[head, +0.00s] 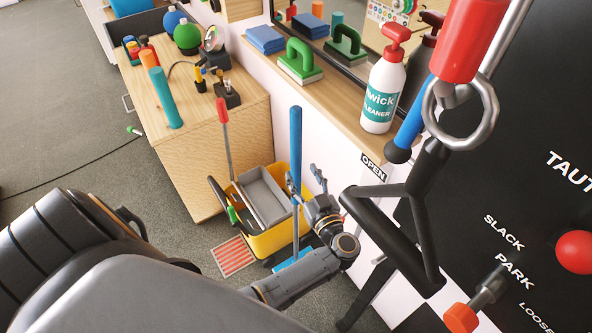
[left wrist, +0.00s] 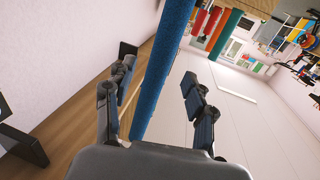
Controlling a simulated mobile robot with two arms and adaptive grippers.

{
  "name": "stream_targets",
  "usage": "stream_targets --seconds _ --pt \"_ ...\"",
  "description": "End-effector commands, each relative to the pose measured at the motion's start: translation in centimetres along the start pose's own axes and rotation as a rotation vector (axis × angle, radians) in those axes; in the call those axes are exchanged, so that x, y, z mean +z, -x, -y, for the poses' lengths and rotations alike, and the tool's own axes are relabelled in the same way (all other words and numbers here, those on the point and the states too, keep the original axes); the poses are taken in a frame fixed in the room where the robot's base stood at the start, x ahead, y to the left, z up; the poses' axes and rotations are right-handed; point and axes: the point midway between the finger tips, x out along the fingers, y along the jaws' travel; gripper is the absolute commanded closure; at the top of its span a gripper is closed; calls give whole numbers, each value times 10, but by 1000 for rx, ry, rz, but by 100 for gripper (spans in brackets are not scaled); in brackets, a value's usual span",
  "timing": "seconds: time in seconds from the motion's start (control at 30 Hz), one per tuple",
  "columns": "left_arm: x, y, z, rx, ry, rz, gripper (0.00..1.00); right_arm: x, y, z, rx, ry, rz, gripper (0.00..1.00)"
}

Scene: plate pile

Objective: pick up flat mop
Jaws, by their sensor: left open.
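The flat mop has a long blue handle (head: 296,145) standing upright, with a blue flat head (head: 293,262) low down by the yellow bucket. My left gripper (head: 306,181) is open, close to the handle, its fingers spread. In the left wrist view the blue handle (left wrist: 162,70) runs between the two fingers of my left gripper (left wrist: 158,78), nearer the left finger. I cannot tell whether either finger touches it. The lower part of the handle is hidden behind the gripper body in that view. My right gripper is not in view.
A yellow bucket (head: 262,243) with a grey insert stands beside the mop. A wooden cabinet (head: 200,160) is to the left. A black panel with knobs (head: 545,200) fills the right.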

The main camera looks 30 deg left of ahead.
Motion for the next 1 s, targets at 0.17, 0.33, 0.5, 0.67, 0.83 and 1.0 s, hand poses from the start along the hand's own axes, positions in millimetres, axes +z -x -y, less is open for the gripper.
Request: stream_targets --seconds 0.17,0.33,0.5,0.67,0.83,1.0 --pt "-2 -30 0 0 0 -5 45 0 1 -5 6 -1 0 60" --pt "-1 -48 0 0 1 -3 45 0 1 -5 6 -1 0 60" --pt "0 -50 0 0 2 0 45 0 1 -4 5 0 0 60" --pt "0 -49 0 0 1 -1 59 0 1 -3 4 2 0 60" --pt "0 -49 0 0 1 -1 94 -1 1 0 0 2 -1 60" --pt "-3 -50 -1 1 3 -5 100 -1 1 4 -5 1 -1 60"
